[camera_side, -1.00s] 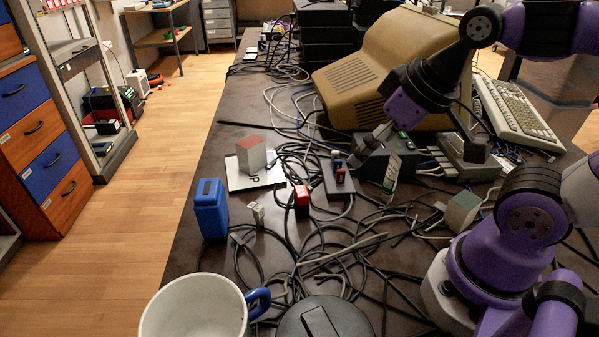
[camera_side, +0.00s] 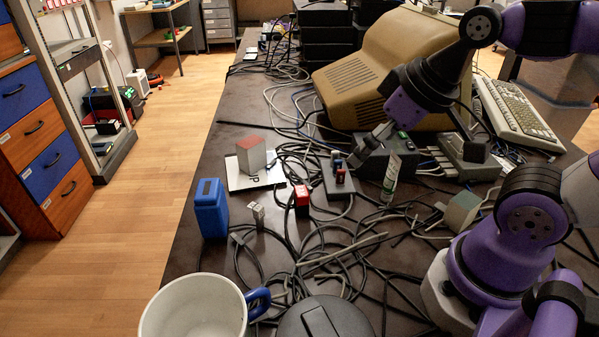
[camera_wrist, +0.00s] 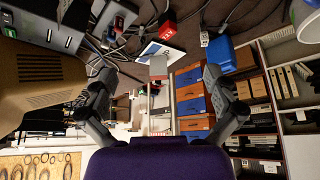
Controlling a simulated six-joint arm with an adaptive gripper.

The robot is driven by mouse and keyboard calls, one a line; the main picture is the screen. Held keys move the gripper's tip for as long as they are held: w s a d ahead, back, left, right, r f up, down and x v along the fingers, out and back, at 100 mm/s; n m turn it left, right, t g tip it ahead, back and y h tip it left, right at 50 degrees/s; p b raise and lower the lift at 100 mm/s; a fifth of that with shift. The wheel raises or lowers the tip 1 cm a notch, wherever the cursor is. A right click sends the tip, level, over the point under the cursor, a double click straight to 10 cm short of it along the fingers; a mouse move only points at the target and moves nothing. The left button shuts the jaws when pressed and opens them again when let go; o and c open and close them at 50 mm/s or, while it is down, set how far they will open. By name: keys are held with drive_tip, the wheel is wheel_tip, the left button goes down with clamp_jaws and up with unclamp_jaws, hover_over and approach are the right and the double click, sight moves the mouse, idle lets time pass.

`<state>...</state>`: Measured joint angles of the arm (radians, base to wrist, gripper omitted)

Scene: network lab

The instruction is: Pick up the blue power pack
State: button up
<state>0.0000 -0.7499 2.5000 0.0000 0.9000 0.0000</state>
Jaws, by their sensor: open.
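The blue power pack (camera_side: 210,210) is an upright blue block near the left edge of the dark table in the side view. In the wrist view the blue block (camera_wrist: 219,55) shows at the upper right, beyond the right finger. My gripper (camera_side: 368,148) is open above the cables near the middle of the table, well to the right of and behind the blue block. In the wrist view my gripper (camera_wrist: 162,98) has its two fingers wide apart, with nothing held between them.
A red-topped grey block (camera_side: 251,154) stands on a white card (camera_side: 240,180). A red block (camera_side: 301,198), a small pale block (camera_side: 258,215) and a power strip (camera_side: 334,181) stand among tangled cables. A white mug (camera_side: 190,312) is in front. A beige monitor (camera_side: 385,65) stands behind.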

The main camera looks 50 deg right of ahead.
drive_tip(key=n+g+y, duration=0.1)
drive_tip(key=n+y, duration=0.4)
drive_tip(key=n, duration=0.4)
hover_over(215, 187)
drive_tip(key=s+d, duration=0.3)
wheel_tip(215, 187, down, 4)
drive_tip(key=x, duration=0.4)
drive_tip(key=shift+w+a+f, duration=0.15)
drive_tip(key=shift+w+a, duration=0.05)
drive_tip(key=shift+a, duration=0.05)
drive_tip(key=x, duration=0.6)
drive_tip(key=shift+w+a, duration=0.15)
drive_tip(key=c, duration=1.3)
